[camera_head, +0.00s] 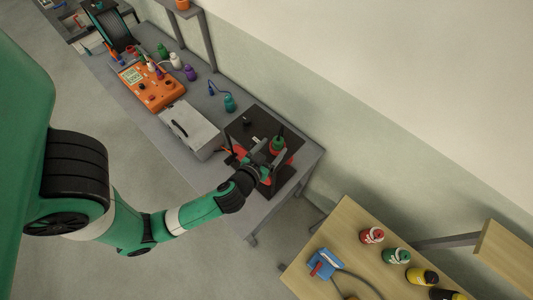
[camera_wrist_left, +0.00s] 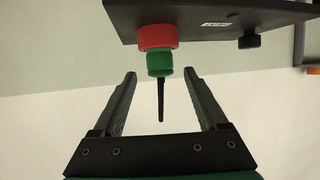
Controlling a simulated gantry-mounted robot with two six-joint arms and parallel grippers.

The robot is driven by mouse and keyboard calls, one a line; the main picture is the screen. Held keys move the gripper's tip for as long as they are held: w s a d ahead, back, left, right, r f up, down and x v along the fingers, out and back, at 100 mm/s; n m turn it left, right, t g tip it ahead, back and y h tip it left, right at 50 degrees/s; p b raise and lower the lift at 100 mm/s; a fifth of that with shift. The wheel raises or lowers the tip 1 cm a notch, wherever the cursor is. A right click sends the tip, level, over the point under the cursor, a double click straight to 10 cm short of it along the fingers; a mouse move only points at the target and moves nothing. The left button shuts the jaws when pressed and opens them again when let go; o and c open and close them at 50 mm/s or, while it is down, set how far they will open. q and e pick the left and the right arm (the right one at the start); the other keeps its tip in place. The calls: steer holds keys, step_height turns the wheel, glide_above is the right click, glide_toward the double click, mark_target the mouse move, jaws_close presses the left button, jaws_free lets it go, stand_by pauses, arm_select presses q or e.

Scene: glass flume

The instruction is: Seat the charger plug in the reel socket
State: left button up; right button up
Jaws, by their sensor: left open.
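My left gripper (camera_head: 265,160) reaches over the black panel at the end of the grey bench. In the left wrist view its fingers (camera_wrist_left: 161,76) are open and empty. A green piece with a thin black rod (camera_wrist_left: 159,64), possibly the charger plug, points between them. It meets a red collar (camera_wrist_left: 158,37) on a black plate (camera_wrist_left: 200,20); the green piece (camera_head: 278,144) also shows in the head view. No contact with the fingers is visible. A dark drum (camera_head: 112,28) at the far bench end may be the reel; I cannot make out its socket. My right gripper is out of view.
An orange instrument box (camera_head: 152,86) and a grey case (camera_head: 190,130) stand along the bench, with several small coloured items behind. A wooden table (camera_head: 350,225) at lower right holds a blue device (camera_head: 322,264) with a cord and several coloured pots. A wall runs behind.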

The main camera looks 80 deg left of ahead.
arm_select(q)
steer(key=p+v, duration=0.2)
steer(key=v, duration=0.1)
steer(key=shift+s+d+r+p, duration=0.1)
steer(key=shift+r+p, duration=0.25)
steer(key=shift+s+d, duration=0.3)
steer(key=shift+s, duration=0.05)
